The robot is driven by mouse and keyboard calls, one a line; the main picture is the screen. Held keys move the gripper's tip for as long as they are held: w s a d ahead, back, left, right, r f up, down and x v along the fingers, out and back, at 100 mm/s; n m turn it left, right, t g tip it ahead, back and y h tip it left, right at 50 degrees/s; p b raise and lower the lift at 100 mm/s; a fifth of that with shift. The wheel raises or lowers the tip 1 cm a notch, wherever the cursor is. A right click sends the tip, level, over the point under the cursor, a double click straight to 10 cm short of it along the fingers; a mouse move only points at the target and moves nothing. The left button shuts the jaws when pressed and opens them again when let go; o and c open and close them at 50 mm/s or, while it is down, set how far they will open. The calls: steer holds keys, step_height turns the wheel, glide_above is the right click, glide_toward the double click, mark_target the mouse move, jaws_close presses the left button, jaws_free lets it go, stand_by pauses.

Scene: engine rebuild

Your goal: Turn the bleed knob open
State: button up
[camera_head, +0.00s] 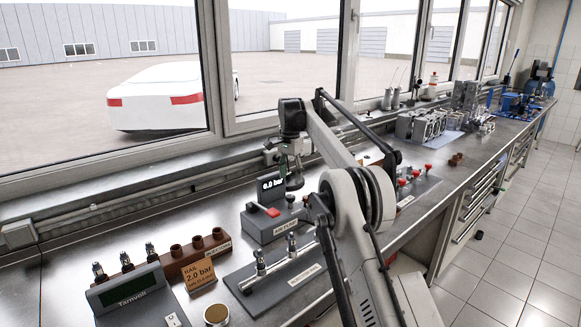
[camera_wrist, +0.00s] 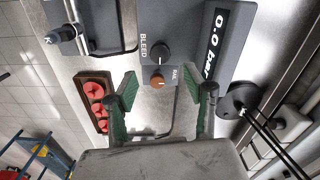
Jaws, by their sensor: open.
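The black bleed knob (camera_wrist: 160,52) is on a grey panel (camera_wrist: 183,66) in the wrist view, beside the word BLEED. An orange-brown knob (camera_wrist: 157,80) sits just below it, beside the word RAIL. My gripper (camera_wrist: 169,84) is open, with its green-padded fingers spread to the left and right of the knobs. I see no contact with either knob. In the head view my gripper (camera_head: 291,172) hangs by the display (camera_head: 271,186), which reads 0.0 bar. The knobs are not clearly visible there, and the bleed knob's exact setting is too small to read.
A sign (camera_head: 201,274) reads RAIL 2.0 bar. A brown holder (camera_wrist: 83,82) with red pieces lies left of my fingers in the wrist view. A round dark part with rods (camera_wrist: 240,100) is close to the right finger. A Tarnvolt unit (camera_head: 137,300) stands at the front left.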

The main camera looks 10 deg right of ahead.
steer(key=shift+r, duration=2.05)
steer(key=shift+r, duration=0.1)
steer(key=s+r+n+t, duration=0.2)
steer(key=s+r+n, duration=0.1)
steer(key=s+r, duration=0.75)
steer(key=s+r+n+t+b, duration=0.15)
steer(key=s+r, duration=0.25)
steer(key=s, duration=1)
steer(key=s+f+n+t, duration=0.1)
steer(key=s+f+n, duration=0.1)
steer(key=s+f, duration=0.4)
steer(key=s+f+n+t, duration=0.1)
steer(key=s+f, duration=0.5)
steer(key=s, duration=0.9)
steer(key=s+f+n+t, duration=0.1)
steer(key=s+f+n, duration=0.1)
steer(key=s+f, duration=0.4)
steer(key=s, duration=0.5)
steer(key=shift+s+f+n+t+b, duration=0.35)
